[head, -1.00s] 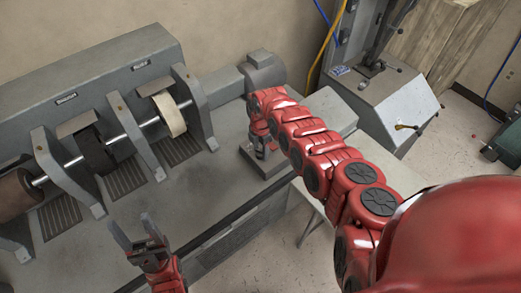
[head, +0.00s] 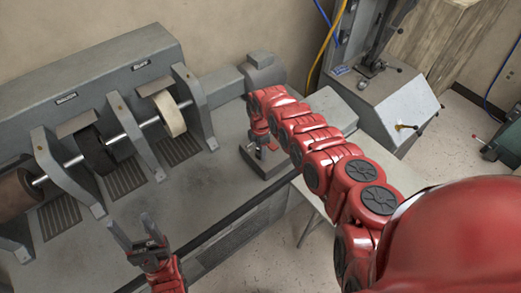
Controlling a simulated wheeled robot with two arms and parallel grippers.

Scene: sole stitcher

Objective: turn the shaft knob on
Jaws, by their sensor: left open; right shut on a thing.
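The grey machine (head: 190,220) has a horizontal shaft (head: 125,122) carrying several wheels. A small grey box (head: 262,162) sits on its deck near the right end. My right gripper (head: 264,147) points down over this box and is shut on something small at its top. The shaft knob itself is hidden behind my fingers, so I cannot make out its shape or position. My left gripper (head: 137,232) is open and empty, above the front edge of the deck at the lower left, apart from the machine's wheels.
A motor housing (head: 263,70) stands behind my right gripper. A white wheel (head: 169,114) and a dark wheel (head: 97,150) sit on the shaft between upright brackets. A grey cabinet with a lever (head: 385,100) stands at the upper right. The floor in front is clear.

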